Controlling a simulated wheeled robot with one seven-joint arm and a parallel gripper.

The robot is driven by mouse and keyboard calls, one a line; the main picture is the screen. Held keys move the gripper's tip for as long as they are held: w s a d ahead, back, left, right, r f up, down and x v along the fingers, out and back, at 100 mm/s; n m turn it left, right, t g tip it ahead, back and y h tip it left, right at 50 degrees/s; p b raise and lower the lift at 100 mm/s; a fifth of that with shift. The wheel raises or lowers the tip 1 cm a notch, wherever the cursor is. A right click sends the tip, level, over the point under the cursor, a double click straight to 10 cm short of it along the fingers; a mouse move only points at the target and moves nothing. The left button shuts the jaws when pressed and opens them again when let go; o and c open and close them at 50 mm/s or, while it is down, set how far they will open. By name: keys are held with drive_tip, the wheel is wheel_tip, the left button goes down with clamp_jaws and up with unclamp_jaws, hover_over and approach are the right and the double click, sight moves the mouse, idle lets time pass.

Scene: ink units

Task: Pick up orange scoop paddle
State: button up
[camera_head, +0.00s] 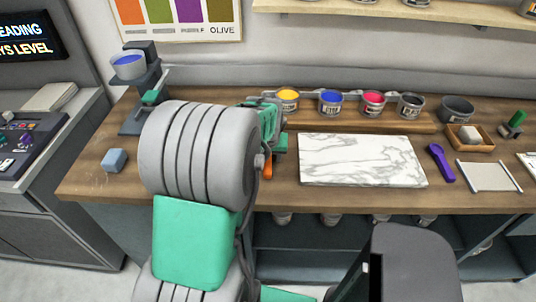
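A narrow orange piece (267,166), which looks like part of the orange scoop paddle, shows just right of my thick grey arm, near the front edge of the wooden counter. The rest of it is hidden behind my arm and gripper. My green and dark gripper (279,143) is just above and beyond this piece, left of the marble slab. Its fingertips are too small and covered to show whether they are open or touching the paddle.
A white marble slab (361,160) lies right of my gripper, with a purple paddle (440,162) beside it. Ink cans, including a yellow one (287,99), stand in a row behind. A blue-grey block (114,160) sits at the counter's left.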

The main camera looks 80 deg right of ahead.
drive_tip(key=shift+f, duration=0.1)
idle(0.3)
clamp_jaws()
idle(0.4)
